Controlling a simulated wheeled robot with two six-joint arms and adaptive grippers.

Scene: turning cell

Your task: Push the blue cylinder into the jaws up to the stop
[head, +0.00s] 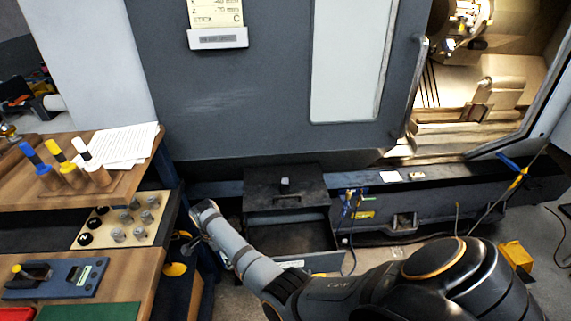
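The lathe chuck (464,20) shows small at the upper right, inside the open doorway of the machine. Its jaws are too small to make out clearly, and I cannot tell whether anything is in them. No plain blue cylinder is clearly seen; a blue-topped peg (29,153) stands in a wooden block on the left bench. My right arm comes in from the lower right and reaches left toward the bench. Its gripper (188,243) is small and dark beside the bench edge, far from the chuck; its fingers are not clear. My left gripper is not in view.
The wooden block (78,184) also holds a yellow-topped and a white-topped peg. A pale board (152,222) with several grey metal parts lies below it. An open drawer (290,237) stands under the machine. The grey sliding door (250,90) covers the left of the lathe.

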